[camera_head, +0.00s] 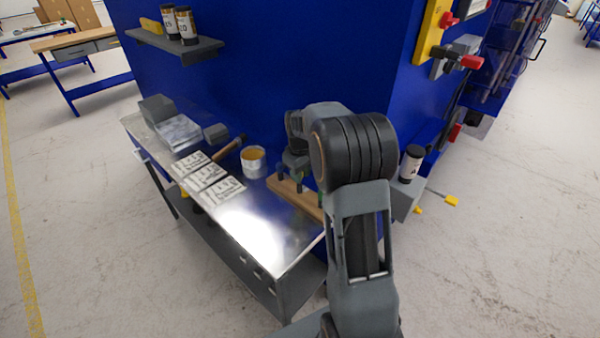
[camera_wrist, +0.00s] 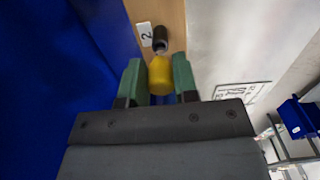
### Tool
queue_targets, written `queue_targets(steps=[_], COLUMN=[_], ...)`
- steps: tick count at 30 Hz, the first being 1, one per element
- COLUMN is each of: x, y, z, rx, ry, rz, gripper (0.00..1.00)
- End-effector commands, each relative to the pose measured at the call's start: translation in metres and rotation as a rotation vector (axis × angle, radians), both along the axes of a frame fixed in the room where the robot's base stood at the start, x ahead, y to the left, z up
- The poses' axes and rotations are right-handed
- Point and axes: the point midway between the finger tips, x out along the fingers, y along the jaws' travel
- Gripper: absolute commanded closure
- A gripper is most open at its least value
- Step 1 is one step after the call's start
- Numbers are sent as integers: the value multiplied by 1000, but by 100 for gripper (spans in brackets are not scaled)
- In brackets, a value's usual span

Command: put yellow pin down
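In the wrist view my gripper (camera_wrist: 158,72) has its two green fingers on either side of the yellow pin (camera_wrist: 160,78), with no clear gap. Beyond the pin is a wooden board (camera_wrist: 155,12) with a white label "2" (camera_wrist: 146,35). A dark round spot (camera_wrist: 160,40), a hole or a dark peg, lies beside the label. Whether the pin touches the board cannot be told. In the head view the wooden board (camera_head: 308,203) lies at the bench's right end, with my gripper (camera_head: 290,181) over it. My arm hides part of the board, and the pin does not show clearly there.
The metal bench (camera_head: 265,225) holds printed cards (camera_head: 205,178), a hammer-like tool (camera_head: 230,148), a tin (camera_head: 253,161) and a grey box (camera_head: 157,109). A blue wall (camera_head: 260,70) stands close behind. The bench's front middle is clear.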

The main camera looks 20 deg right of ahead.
Motion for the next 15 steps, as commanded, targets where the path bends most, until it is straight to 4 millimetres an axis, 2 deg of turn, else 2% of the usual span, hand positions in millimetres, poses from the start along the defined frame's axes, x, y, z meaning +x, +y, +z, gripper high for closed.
queue_targets(steps=[1, 7, 15], x=[0, 0, 0], y=[0, 0, 0], z=[0, 1, 4], rx=[0, 0, 0], ry=[0, 0, 0], rz=[0, 0, 0], gripper=[67, 49, 49])
